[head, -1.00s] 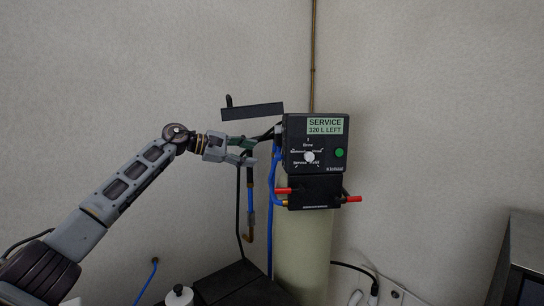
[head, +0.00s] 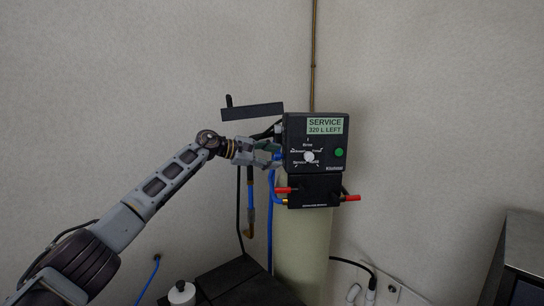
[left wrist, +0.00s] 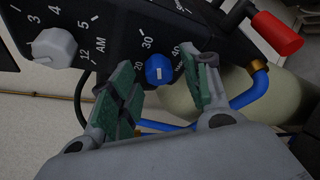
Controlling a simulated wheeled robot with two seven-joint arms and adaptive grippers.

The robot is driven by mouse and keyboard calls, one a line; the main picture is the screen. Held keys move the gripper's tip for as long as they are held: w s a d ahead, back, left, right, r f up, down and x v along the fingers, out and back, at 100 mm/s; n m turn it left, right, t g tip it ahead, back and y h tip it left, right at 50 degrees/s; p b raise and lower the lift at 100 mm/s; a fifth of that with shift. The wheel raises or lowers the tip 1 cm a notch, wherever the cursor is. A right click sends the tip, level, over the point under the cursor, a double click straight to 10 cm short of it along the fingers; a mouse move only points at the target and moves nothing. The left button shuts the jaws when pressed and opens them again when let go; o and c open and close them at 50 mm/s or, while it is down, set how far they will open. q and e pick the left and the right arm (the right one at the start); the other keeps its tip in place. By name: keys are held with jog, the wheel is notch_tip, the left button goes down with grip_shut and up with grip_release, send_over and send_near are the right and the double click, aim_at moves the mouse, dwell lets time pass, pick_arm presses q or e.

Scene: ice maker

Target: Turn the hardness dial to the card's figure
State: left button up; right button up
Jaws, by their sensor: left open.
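The blue dial (left wrist: 158,70) is on the black control head (head: 295,130), with the figures 20, 30 and 40 around it in the left wrist view. A short white mark shows on its face; which figure it points to is unclear. My left gripper (head: 276,152) is at the control head's left side in the head view. In the left wrist view its green-padded fingers (left wrist: 160,82) are open, one on each side of the blue dial; contact cannot be told. I cannot make out a card with a figure. My right gripper is not in view.
A grey knob (left wrist: 54,46) with clock figures is beside the blue dial. The front has a white knob (head: 309,157), and red-handled valves (head: 350,198) are below. Blue hoses (head: 271,220) hang at the left. A black flat piece (head: 252,112) is above my gripper.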

pick_arm(q)
jog(key=shift+c, duration=0.5)
jog(key=c, duration=0.9)
jog(key=shift+c, duration=0.2)
jog(key=n+g+p, duration=0.2)
jog(key=n+p, duration=0.2)
jog(key=p, duration=0.1)
jog(key=shift+g, duration=0.4)
jog(key=shift+n+g, duration=0.3)
jog(key=shift+n, duration=0.2)
